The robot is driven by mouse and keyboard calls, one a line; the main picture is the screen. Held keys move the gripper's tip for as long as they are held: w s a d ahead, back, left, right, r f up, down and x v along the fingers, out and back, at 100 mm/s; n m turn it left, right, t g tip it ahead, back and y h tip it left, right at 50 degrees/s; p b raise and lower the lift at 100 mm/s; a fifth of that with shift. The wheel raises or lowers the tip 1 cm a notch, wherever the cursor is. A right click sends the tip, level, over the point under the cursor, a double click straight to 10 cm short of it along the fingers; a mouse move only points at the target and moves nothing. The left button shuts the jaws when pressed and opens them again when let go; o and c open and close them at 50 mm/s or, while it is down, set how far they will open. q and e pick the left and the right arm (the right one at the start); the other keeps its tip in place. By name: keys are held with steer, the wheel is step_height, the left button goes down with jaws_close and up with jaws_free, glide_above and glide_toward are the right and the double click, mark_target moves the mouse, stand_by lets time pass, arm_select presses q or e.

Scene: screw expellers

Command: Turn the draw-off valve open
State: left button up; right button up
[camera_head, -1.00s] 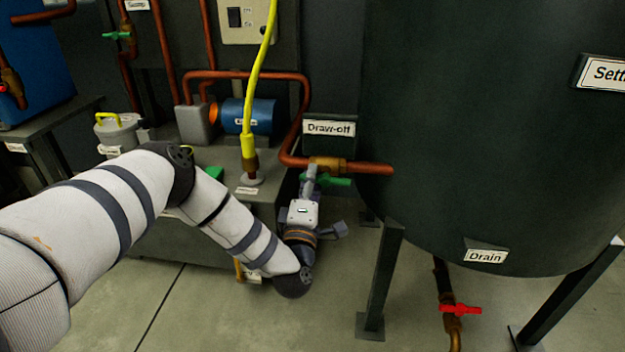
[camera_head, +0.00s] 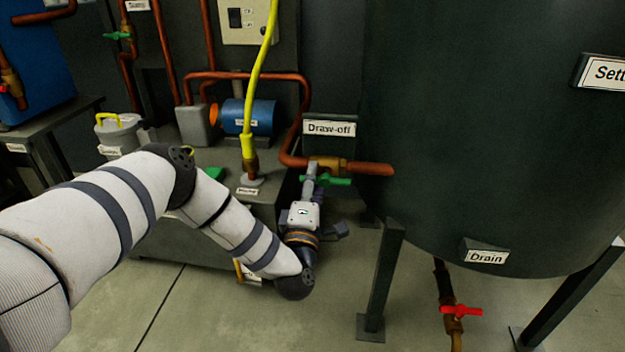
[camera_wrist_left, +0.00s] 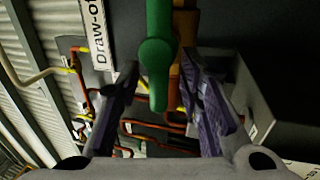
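The draw-off valve is a brass body (camera_head: 328,164) on the copper pipe by the dark tank, below the "Draw-off" label (camera_head: 329,128). In the left wrist view the green handle (camera_wrist_left: 157,70) lies between the two spread fingers (camera_wrist_left: 160,108), with gaps on both sides. The left gripper is open. My right gripper is not in view.
The large dark tank (camera_head: 450,130) stands to the right on legs, with a red-handled drain valve (camera_head: 460,311) beneath. A yellow hose (camera_head: 251,95) and a blue motor (camera_head: 248,116) are left of the valve. Open floor (camera_head: 215,315) lies in front.

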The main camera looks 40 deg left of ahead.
arm_select(q)
steer(key=shift+s, duration=0.1)
steer(key=v, duration=1.2)
